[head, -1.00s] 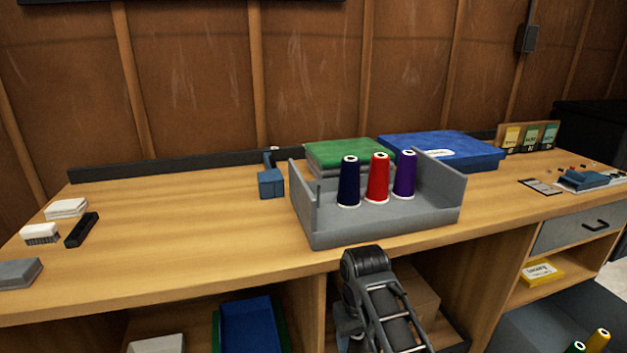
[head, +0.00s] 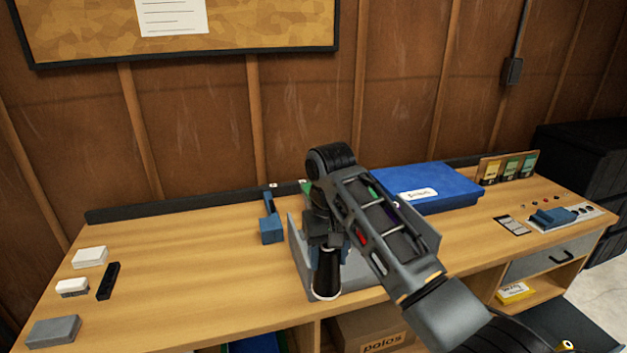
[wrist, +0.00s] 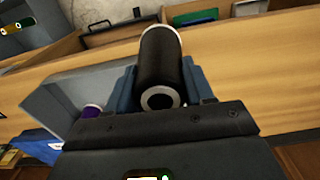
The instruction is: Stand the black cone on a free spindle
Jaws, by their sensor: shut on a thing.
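My gripper (head: 327,246) is shut on the black cone (head: 326,276), which hangs roughly upright with its wide, pale-rimmed end down. In the wrist view the black cone (wrist: 161,58) sits between the two blue-grey fingers of my gripper (wrist: 162,84). The grey spindle tray (head: 297,254) is behind and beside the cone, mostly hidden by my arm. The red cone (head: 362,237) shows only through gaps in my arm. A purple cone (wrist: 92,110) stands in the tray in the wrist view. No bare spindle shows now, and I cannot tell whether the black cone touches the tray.
A blue box (head: 428,184) lies behind the tray at right. A blue tool (head: 271,229) stands just left of the tray. White blocks (head: 89,257) and a black bar (head: 108,281) lie at far left. The bench between is clear.

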